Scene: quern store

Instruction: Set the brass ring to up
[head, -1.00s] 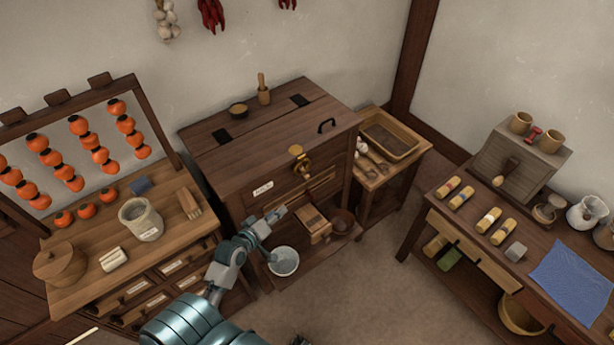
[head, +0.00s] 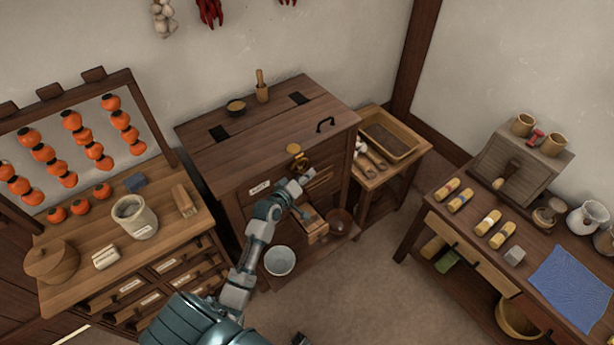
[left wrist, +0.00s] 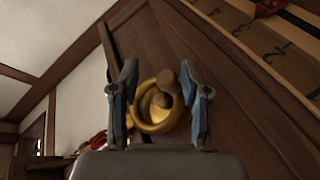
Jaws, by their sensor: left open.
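The brass ring (left wrist: 158,100) is on the front of the dark wooden cabinet (head: 240,160). In the left wrist view it appears between the two fingers of my left gripper (left wrist: 160,103), which are open on either side of it. I cannot tell whether either finger touches it. In the head view the brass fitting (head: 297,157) shows near the top of the cabinet front, a round piece at its upper end. My left gripper (head: 302,183) is just below it and hides part of the front.
A small wooden drawer or box (head: 316,232) juts out under my left gripper, above a low shelf with a white bucket (head: 280,261). A side table with a tray (head: 390,141) stands to the right. The floor between the cabinet and right bench is clear.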

